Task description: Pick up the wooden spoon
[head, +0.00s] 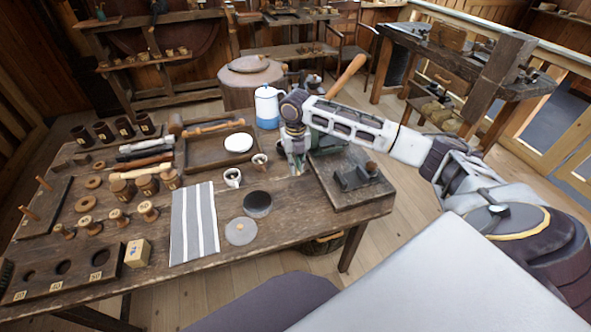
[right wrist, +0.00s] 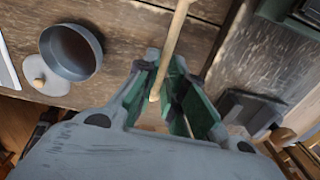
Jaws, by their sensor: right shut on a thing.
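My right gripper (head: 296,168) is over the right part of the workbench (head: 205,262), left of the dark board. In the right wrist view its green-lined fingers (right wrist: 172,68) are shut on a thin pale wooden stick, the handle of the wooden spoon (right wrist: 173,42). One end of the handle shows between the fingers, and the rest runs up out of that view. The spoon's bowl is not seen. In the head view I cannot make out the spoon at the fingers. My left gripper is not in view.
A grey pot (head: 257,204), its lid (head: 240,232) and a striped cloth (head: 194,225) lie in front. Two small mugs (head: 232,178) and a wooden tray (head: 190,153) are to the left. A white-and-blue canister (head: 267,104) stands behind. A dark board (head: 362,193) lies right.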

